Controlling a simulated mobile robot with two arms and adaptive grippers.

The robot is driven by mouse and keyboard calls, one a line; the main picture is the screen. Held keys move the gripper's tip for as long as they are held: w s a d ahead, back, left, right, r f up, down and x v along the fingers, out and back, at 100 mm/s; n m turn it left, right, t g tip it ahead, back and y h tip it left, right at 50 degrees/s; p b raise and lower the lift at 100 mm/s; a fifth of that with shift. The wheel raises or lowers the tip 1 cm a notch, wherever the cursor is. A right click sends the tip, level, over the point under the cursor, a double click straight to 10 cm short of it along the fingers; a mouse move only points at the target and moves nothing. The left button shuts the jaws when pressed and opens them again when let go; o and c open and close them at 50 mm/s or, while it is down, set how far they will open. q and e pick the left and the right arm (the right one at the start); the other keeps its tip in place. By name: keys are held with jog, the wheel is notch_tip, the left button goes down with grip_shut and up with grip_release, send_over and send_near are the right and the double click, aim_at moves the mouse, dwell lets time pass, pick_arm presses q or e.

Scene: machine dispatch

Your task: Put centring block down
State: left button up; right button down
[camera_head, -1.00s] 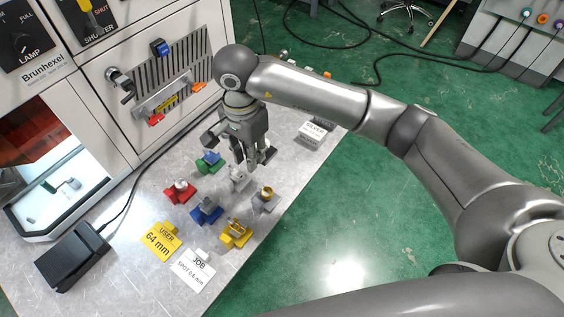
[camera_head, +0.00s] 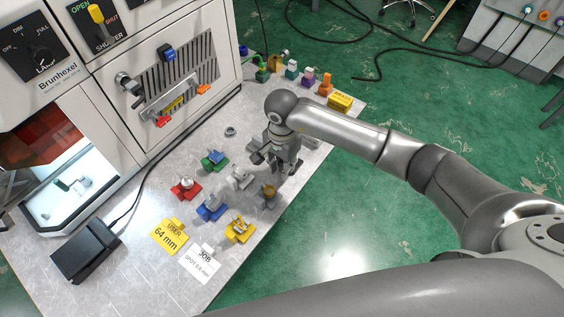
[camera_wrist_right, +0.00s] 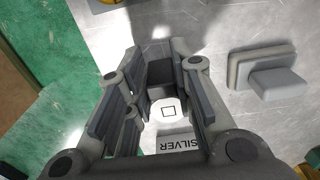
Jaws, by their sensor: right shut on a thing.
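My right gripper (camera_head: 285,168) points down over the far right part of the steel bench, just beyond a grey block with a brass-coloured top (camera_head: 268,193). In the right wrist view its fingers (camera_wrist_right: 162,72) are closed around the centring block (camera_wrist_right: 160,80), which shows as a dark grey body. A pale round face with a square outline (camera_wrist_right: 168,110) shows just below it in that view; I cannot tell whether it belongs to the block. A card reading SILVER (camera_wrist_right: 180,143) lies close by. Whether the block touches the bench is unclear. My left gripper is out of view.
Red (camera_head: 186,188), green (camera_head: 214,160), blue (camera_head: 211,208), yellow (camera_head: 240,230) and pale grey (camera_head: 239,178) blocks stand close to the gripper. A small ring (camera_head: 230,131) lies beyond. The bench edge drops to green floor on the right.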

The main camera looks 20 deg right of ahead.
aim_at(281, 165)
jog(key=shift+f, duration=0.1)
jog(key=c, duration=1.3)
grip_release()
jog(key=shift+o, duration=0.2)
jog(key=shift+w+r, duration=0.1)
jog(key=shift+r, duration=0.3)
notch_tip(281, 165, up, 11)
jog(key=b, duration=0.3)
jog(key=shift+r, duration=0.2)
jog(key=shift+a, duration=0.1)
